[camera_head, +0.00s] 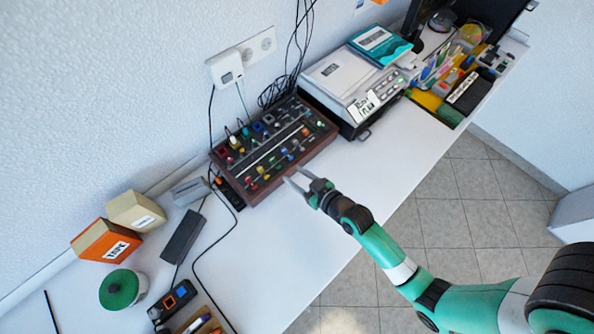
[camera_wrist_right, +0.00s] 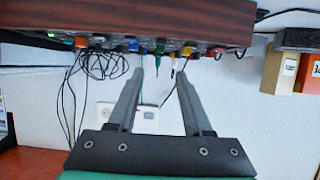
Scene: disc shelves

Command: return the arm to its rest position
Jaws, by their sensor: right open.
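My right gripper (camera_head: 300,181) is open and empty, its two grey fingers spread apart. It is just off the front right side of the wood-edged control box (camera_head: 257,194) with coloured knobs. In the right wrist view, the open right gripper (camera_wrist_right: 160,82) points toward the white wall, and the control box (camera_wrist_right: 150,20) spans the top of the picture. No object is between the fingers. My green right arm reaches in from the lower right. My left gripper is not in view.
A printer-like device (camera_head: 345,85) stands behind right on the white desk (camera_head: 290,250). An orange box (camera_head: 105,242), a beige box (camera_head: 135,211) and a green-lidded jar (camera_head: 122,289) stand at left. Black cables cross the desk. The desk's front middle is clear.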

